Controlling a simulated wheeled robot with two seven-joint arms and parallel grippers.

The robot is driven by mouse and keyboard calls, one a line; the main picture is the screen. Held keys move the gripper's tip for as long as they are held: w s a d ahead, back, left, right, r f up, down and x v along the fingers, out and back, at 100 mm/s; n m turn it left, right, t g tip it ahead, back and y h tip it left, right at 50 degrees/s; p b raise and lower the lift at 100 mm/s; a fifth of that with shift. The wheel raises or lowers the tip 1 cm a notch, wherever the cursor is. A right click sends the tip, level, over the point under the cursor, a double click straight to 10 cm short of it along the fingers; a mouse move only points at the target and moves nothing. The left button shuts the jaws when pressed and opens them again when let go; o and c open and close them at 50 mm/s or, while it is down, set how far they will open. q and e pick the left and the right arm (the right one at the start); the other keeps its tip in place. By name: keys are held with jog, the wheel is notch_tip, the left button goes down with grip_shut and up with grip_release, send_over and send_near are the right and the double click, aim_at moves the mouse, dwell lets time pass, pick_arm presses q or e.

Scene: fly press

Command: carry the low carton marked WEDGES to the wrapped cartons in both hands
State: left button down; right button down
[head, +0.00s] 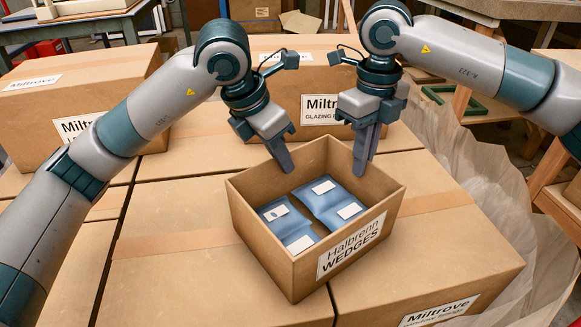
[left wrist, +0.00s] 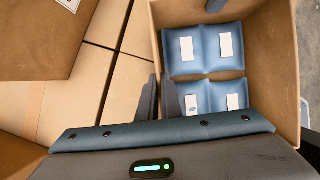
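The low open carton marked WEDGES (head: 312,262) is over the tops of the large wrapped cartons (head: 180,262); whether it rests on them or hangs just above I cannot tell. Several blue packets with white labels (head: 325,203) lie inside. My left gripper (head: 281,158) is closed over its far left wall, one finger inside and one outside; the left wrist view shows the wall (left wrist: 156,40) pinched between the fingers (left wrist: 159,98). My right gripper (head: 364,152) is closed over the far right wall, with a finger showing inside.
More Miltrove cartons (head: 85,85) stand higher behind and to the left. Loose clear wrap (head: 470,165) hangs at the right side of the stack. Wooden shelving (head: 555,165) stands further right. The carton tops at left and front are bare.

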pick_arm(q)
jog(key=c, duration=2.4)
grip_release()
jog(key=shift+d+f, duration=0.1)
jog(key=shift+f, duration=0.1)
pick_arm(e)
jog(key=c, duration=2.4)
grip_release()
jog(key=shift+a+f, duration=0.1)
jog(key=shift+f, duration=0.1)
pick_arm(q)
jog(key=o, duration=0.4)
jog(key=shift+r, duration=0.1)
pick_arm(e)
jog(key=o, duration=0.4)
jog(key=shift+r, duration=0.15)
pick_arm(q)
jog(key=v, duration=1.2)
jog(key=shift+s, duration=0.1)
pick_arm(e)
notch_tip(320, 180, up, 12)
jog(key=shift+f, duration=0.1)
jog(key=shift+s, duration=0.1)
